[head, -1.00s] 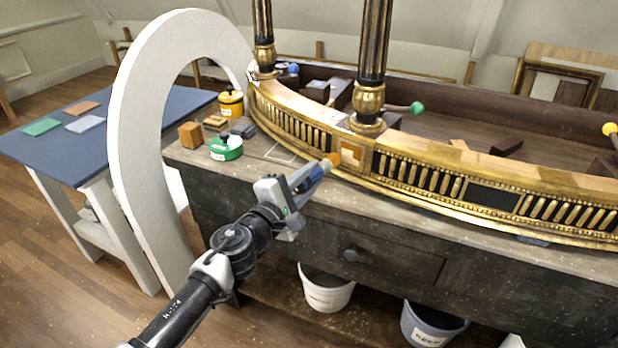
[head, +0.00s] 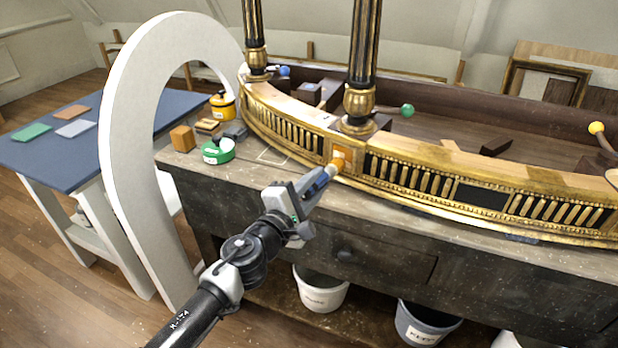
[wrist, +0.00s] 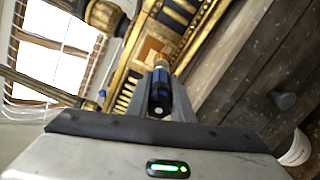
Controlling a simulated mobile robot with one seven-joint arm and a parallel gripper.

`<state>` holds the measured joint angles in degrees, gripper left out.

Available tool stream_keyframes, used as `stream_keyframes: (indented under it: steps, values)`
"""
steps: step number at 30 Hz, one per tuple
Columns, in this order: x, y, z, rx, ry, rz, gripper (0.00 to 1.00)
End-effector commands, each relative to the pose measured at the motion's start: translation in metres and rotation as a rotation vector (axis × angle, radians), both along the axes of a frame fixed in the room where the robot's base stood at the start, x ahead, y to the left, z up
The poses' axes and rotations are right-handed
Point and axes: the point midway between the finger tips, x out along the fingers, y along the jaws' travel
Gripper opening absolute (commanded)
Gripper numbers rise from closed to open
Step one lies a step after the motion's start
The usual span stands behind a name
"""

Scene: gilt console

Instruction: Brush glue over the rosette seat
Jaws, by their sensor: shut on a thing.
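My gripper (head: 308,195) is shut on a blue-handled brush (head: 318,184), which points up and away toward the gilt front rail. In the wrist view the brush's blue handle (wrist: 160,92) lies between the fingers. The rosette seat (head: 343,154) is a square orange-brown recess in the gilt rail, below the right column. The brush's pale tip is at the seat's lower part and overlaps it in the head view. I cannot tell whether it touches. The seat (wrist: 149,50) also shows beyond the tip in the wrist view, partly hidden by the brush.
A green tin (head: 217,151), a yellow pot (head: 223,105) and wooden blocks (head: 182,138) stand on the bench, left of the rail. A white arch (head: 130,150) rises left of my arm. Buckets (head: 320,290) stand below the bench.

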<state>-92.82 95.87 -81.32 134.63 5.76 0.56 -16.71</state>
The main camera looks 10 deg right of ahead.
Motion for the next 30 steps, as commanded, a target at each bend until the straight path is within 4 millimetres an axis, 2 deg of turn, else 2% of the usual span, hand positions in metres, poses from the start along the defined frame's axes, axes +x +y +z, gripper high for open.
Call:
stream_keyframes:
  steps: [8, 21, 30]
  values:
    - [-0.006, -0.005, 0.001, 0.0, -0.001, 0.0, 0.0]
    - [-0.028, -0.025, 0.001, 0.0, -0.001, 0.001, 0.0]
    - [-0.026, -0.027, 0.02, 0.0, -0.001, 0.0, 0.0]
